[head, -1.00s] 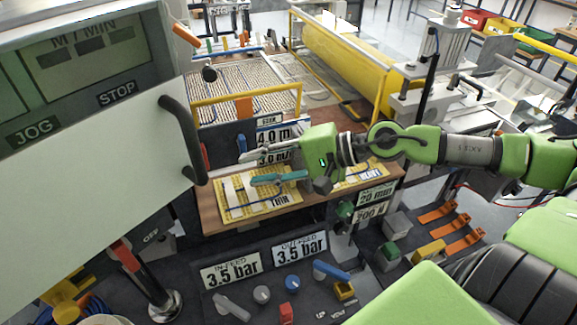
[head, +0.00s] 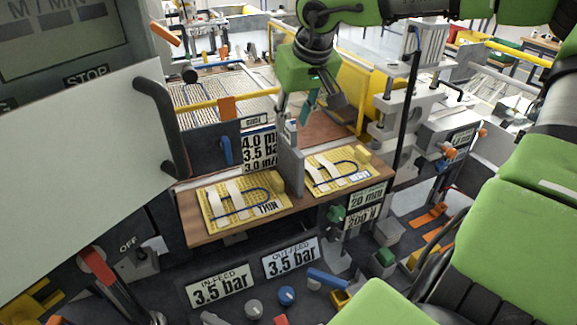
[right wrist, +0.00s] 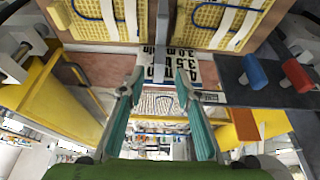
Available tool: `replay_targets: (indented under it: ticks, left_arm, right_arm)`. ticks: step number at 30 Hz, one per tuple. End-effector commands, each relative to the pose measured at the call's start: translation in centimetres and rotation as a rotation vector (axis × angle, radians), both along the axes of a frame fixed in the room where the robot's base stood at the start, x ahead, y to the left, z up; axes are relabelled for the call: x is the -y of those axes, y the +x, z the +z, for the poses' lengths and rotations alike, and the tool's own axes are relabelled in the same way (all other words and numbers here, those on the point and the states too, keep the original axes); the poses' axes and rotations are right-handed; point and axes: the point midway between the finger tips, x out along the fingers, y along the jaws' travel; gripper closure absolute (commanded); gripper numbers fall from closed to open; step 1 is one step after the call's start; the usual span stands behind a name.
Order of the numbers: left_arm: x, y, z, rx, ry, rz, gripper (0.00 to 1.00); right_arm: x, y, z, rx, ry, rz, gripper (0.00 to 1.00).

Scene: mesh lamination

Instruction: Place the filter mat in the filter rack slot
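Two yellow mats with white strips and a blue loop lie on a brown wooden shelf (head: 225,229). I cannot tell which piece is the filter mat or where the rack slot is. My right gripper (head: 305,115) is above and behind the divider, pointing down. In the right wrist view its teal fingers (right wrist: 155,82) are apart with nothing visible between them. My left gripper is out of view.
A white panel with a dark handle (head: 162,125) stands close at the left. Knobs and pressure signs (head: 220,287) sit in front. A dark panel with blue and red levers (right wrist: 255,72) is near my right gripper.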

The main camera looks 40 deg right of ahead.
Motion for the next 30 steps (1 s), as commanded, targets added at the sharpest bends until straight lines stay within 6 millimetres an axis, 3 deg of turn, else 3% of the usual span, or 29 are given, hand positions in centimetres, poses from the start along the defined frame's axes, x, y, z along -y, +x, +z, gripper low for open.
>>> replay_targets:
  ticks: [7,14,24,30]
  left_arm:
    - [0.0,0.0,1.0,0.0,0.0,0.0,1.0]
    - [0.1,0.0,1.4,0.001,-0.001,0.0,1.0]
    - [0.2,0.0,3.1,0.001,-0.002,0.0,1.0]
    - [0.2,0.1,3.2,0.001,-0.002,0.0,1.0]
  right_arm:
    - [0.5,1.6,-4.0,-0.004,0.0,0.0,0.69]
    - [0.7,2.1,-5.3,-0.002,0.001,0.0,0.69]
    - [1.4,3.2,-9.2,-0.003,0.001,-0.001,0.69]
    - [1.4,3.5,-9.9,0.001,0.002,0.001,0.69]
